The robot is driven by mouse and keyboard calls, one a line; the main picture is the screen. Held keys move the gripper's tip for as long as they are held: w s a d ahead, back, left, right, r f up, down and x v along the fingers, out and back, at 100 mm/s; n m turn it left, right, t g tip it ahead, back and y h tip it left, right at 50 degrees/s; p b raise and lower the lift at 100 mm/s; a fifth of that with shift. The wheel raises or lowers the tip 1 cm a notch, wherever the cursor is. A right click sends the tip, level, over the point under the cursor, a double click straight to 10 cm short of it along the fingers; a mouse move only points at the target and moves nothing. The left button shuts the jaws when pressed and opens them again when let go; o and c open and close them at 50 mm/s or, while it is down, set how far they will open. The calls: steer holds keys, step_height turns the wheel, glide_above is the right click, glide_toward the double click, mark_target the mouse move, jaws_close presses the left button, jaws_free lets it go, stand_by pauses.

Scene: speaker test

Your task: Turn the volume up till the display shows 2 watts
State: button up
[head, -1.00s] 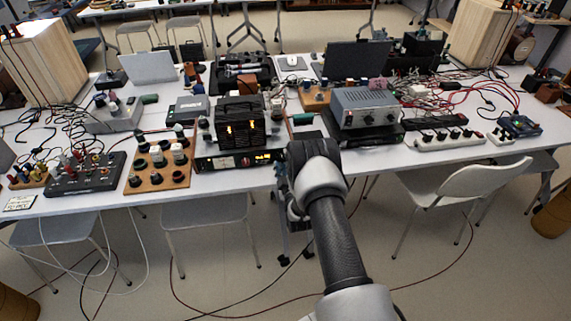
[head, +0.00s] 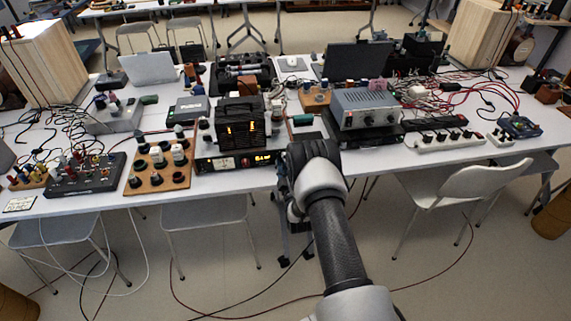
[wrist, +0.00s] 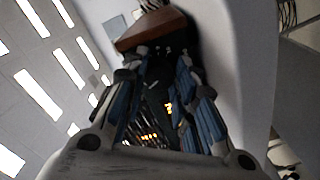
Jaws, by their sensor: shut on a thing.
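The black amplifier (head: 240,122) with two glowing orange lights stands on the table. Its low front panel (head: 232,163) has a meter and an amber display (head: 264,158), whose digits are too small to read surely. In the wrist view the display (wrist: 168,107) is an amber blur between the fingers. My gripper (head: 282,178) is at the right end of the front panel, mostly hidden behind my own arm. In the wrist view its blue-padded fingers (wrist: 166,80) are closed around the volume knob, which is dark and hard to make out.
Left of the amplifier is a wooden board (head: 158,172) with dark knobs. Right of my arm are a grey instrument (head: 366,108) and a white power strip (head: 450,140). A white chair (head: 470,183) stands in front of the table.

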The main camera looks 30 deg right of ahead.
steer(key=shift+m, duration=0.3)
steer(key=m, duration=0.4)
steer(key=shift+f, duration=0.1)
steer(key=m, duration=0.4)
steer(key=shift+a, duration=0.1)
steer(key=m, duration=0.4)
steer(key=shift+a+m, duration=0.1)
steer(key=shift+m, duration=2.3)
steer(key=o, duration=1.1)
steer(key=shift+c, duration=0.2)
